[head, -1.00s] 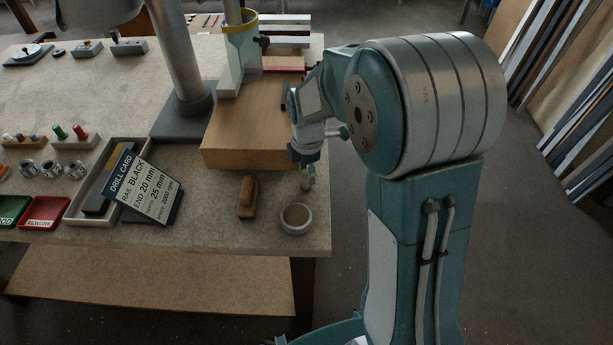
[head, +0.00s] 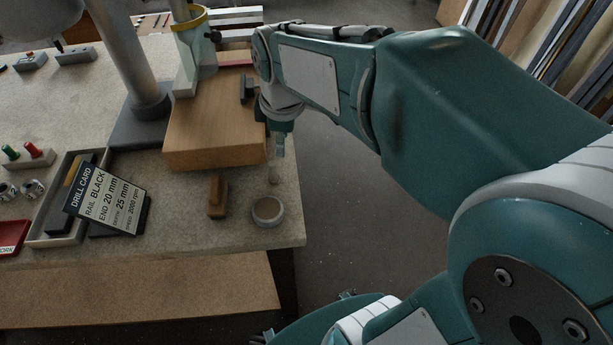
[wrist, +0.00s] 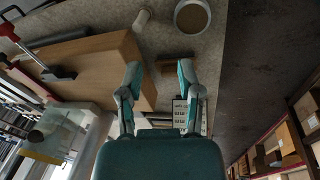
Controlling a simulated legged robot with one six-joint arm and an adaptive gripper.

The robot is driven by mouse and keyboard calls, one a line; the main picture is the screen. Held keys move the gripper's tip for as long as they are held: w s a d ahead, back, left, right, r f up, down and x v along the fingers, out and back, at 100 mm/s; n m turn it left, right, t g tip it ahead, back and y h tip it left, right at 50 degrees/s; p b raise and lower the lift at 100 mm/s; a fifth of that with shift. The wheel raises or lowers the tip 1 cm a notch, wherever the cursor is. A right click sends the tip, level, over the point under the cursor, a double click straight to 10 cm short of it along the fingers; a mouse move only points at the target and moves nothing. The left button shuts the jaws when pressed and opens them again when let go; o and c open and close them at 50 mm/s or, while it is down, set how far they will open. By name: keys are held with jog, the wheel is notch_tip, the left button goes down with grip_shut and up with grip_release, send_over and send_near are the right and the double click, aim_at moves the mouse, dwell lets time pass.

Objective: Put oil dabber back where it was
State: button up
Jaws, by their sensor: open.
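A small pale brown cylinder (head: 274,174), which looks like the oil dabber, stands on the bench beside the wooden block. It also shows at the top of the wrist view (wrist: 142,18). A round cup (head: 268,211) with a brown inside stands just in front of it, apart from it; the wrist view shows this cup too (wrist: 192,16). My gripper (head: 279,146) is above and behind the cylinder. In the wrist view my gripper (wrist: 160,76) has its fingers apart with nothing between them. The cylinder's lower end is small and hard to make out.
A wooden-handled brush (head: 217,197) lies left of the cup. The large wooden block (head: 212,150) sits behind it, under the drill stand. A drill card (head: 105,200) leans by a tray at left. The bench's right edge is close to the cup.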

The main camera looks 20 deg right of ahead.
jog(key=s+r+m+t, duration=0.1)
jog(key=s+m+t, duration=0.2)
jog(key=s+m, duration=0.9)
jog(key=shift+s, duration=0.4)
jog(key=shift+a+r, duration=0.1)
